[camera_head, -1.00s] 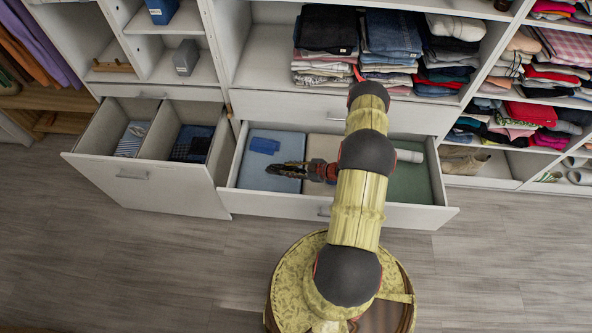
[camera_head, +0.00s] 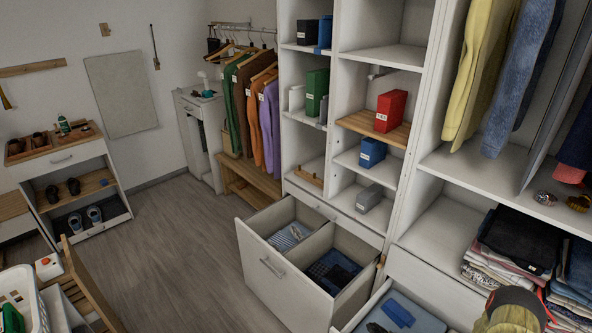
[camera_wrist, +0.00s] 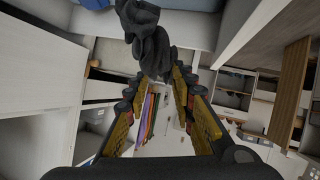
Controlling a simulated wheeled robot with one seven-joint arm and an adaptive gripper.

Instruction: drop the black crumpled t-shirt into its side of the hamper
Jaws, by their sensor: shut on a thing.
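The black crumpled t-shirt (camera_wrist: 147,42) hangs in a dark bunch at the fingertips of my gripper (camera_wrist: 154,70) in the wrist view. The fingers are closed on it, and part of it reaches beyond the tips. The pull-out hamper (camera_head: 268,270) stands open in the head view, with two compartments split by a divider. Its left compartment holds light blue striped cloth (camera_head: 288,237). Its right compartment holds dark and checked cloth (camera_head: 332,272).
An open drawer (camera_head: 432,322) with a blue item (camera_head: 398,312) lies right of the hamper. Shelving rises behind, with folded clothes (camera_head: 515,240) at right. A wooden bench (camera_head: 255,184) and hanging clothes stand behind left. Floor (camera_head: 180,240) left of the hamper is clear.

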